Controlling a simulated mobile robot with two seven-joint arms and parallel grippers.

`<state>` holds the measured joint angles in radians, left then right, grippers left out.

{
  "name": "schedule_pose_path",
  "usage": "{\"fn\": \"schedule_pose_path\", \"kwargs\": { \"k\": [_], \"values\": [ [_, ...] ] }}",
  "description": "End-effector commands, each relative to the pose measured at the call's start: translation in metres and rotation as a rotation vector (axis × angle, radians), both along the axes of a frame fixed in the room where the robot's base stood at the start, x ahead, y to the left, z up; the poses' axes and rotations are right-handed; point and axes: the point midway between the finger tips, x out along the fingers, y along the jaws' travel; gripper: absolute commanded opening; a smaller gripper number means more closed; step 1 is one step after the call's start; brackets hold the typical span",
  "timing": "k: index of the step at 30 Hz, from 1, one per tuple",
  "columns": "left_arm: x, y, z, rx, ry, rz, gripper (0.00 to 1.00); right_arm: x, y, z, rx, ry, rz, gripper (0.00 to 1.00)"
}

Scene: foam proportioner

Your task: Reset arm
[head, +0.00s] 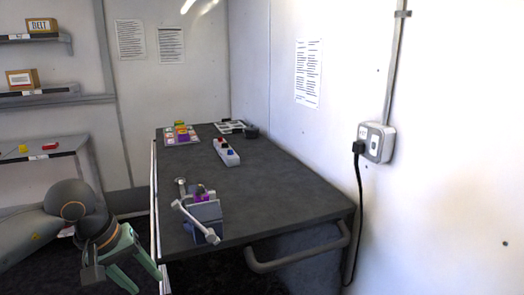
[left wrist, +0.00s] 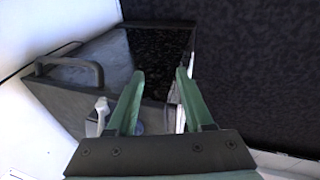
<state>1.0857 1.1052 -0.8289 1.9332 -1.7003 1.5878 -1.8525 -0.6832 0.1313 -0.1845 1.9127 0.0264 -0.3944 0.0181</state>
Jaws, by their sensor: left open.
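My left gripper (head: 147,281) is low at the left front of the dark table (head: 290,190), beside its left edge and apart from the things on top. In the left wrist view the two green fingers (left wrist: 160,76) are spread with nothing between them. A grey device with a purple part (head: 203,214) and pale pipe-like levers stands at the table's near left corner. In the left wrist view, a pale part (left wrist: 98,118) shows partly hidden behind the left finger; I cannot tell what it is. My right gripper is not in view.
A light block with coloured buttons (head: 227,152) lies mid-table. A colourful tray (head: 181,135) and a dark round item (head: 251,132) are at the back. A handle rail (head: 298,257) juts from the front edge. A cable (head: 361,210) hangs at right. The table's right half is clear.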

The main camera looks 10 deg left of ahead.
Motion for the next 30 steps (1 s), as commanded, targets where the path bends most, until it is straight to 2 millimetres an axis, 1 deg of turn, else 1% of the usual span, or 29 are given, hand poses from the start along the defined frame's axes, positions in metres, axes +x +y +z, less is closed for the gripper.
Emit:
{"fn": "schedule_pose_path", "kwargs": {
  "k": [1,2,3,5,6,8,9,11,12,14,15,17,18,20,21,23,24,26,27,29,30],
  "values": [
    [-0.005,-0.030,-0.012,-0.116,0.049,0.009,0.52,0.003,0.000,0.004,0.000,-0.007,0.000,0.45],
    [-0.009,-0.049,-0.017,-0.191,0.080,0.024,0.52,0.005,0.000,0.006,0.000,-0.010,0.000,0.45],
    [-0.015,-0.074,-0.023,-0.302,0.131,0.049,0.52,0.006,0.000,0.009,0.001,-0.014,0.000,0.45],
    [-0.025,-0.113,-0.027,-0.474,0.222,0.101,0.52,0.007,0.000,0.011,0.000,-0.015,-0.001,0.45],
    [-0.032,-0.137,-0.027,-0.596,0.298,0.147,0.52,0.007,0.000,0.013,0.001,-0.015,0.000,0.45],
    [-0.042,-0.170,-0.023,-0.776,0.425,0.231,0.52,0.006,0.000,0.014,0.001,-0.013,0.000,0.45],
    [-0.048,-0.189,-0.018,-0.893,0.517,0.295,0.52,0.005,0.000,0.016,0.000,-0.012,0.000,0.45],
    [-0.053,-0.213,-0.008,-1.063,0.670,0.404,0.52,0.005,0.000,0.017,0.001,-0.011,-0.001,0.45],
    [-0.054,-0.224,-0.001,-1.172,0.779,0.485,0.52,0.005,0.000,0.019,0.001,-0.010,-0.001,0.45],
    [-0.053,-0.236,0.009,-1.327,0.953,0.617,0.52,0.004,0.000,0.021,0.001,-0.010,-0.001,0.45],
    [-0.050,-0.241,0.014,-1.424,1.074,0.713,0.52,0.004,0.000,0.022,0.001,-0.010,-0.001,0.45],
    [-0.042,-0.242,0.019,-1.562,1.265,0.864,0.52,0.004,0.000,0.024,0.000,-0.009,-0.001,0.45],
    [-0.035,-0.240,0.020,-1.647,1.398,0.972,0.52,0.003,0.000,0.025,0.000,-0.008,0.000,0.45],
    [-0.025,-0.232,0.014,-1.764,1.600,1.143,0.52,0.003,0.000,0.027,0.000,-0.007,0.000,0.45],
    [-0.018,-0.224,0.006,-1.837,1.739,1.263,0.52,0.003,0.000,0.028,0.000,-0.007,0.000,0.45],
    [-0.009,-0.210,-0.011,-1.934,1.954,1.450,0.52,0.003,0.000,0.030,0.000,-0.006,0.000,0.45],
    [-0.005,-0.200,-0.028,1.803,-1.902,-1.432,0.52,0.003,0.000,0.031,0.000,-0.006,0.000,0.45],
    [-0.004,-0.183,-0.058,1.558,-1.750,-1.346,0.52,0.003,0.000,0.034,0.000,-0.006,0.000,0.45],
    [-0.007,-0.171,-0.081,1.401,-1.643,-1.281,0.52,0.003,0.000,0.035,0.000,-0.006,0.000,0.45],
    [-0.018,-0.155,-0.121,1.178,-1.473,-1.175,0.52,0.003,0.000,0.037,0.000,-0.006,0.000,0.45],
    [-0.029,-0.144,-0.148,1.042,-1.358,-1.098,0.52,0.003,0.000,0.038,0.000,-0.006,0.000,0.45]
  ]
}}
